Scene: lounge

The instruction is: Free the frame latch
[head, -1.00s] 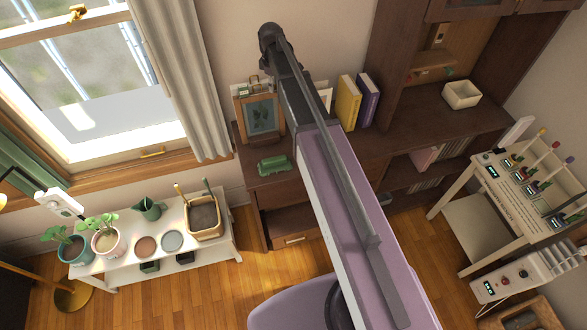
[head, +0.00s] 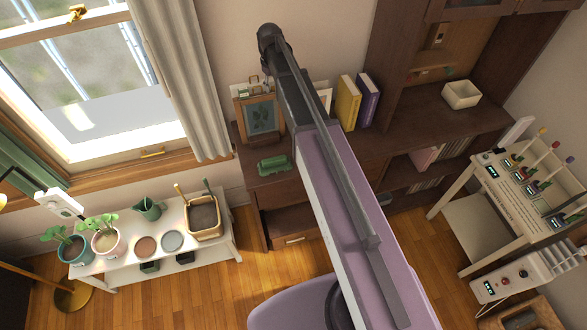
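A wooden frame (head: 261,118) holding a dark leaf picture stands upright on the dark wooden cabinet at centre left. My arm crosses the middle of the view and hides what lies just right of the frame. My gripper is not visible, so its place relative to the frame cannot be told.
A green object (head: 274,164) lies on the cabinet (head: 284,186) in front of the frame. Yellow (head: 347,103) and purple books (head: 368,100) stand right of my arm. A white plant bench (head: 221,246) stands under the window. Bare floor (head: 190,290) shows in front.

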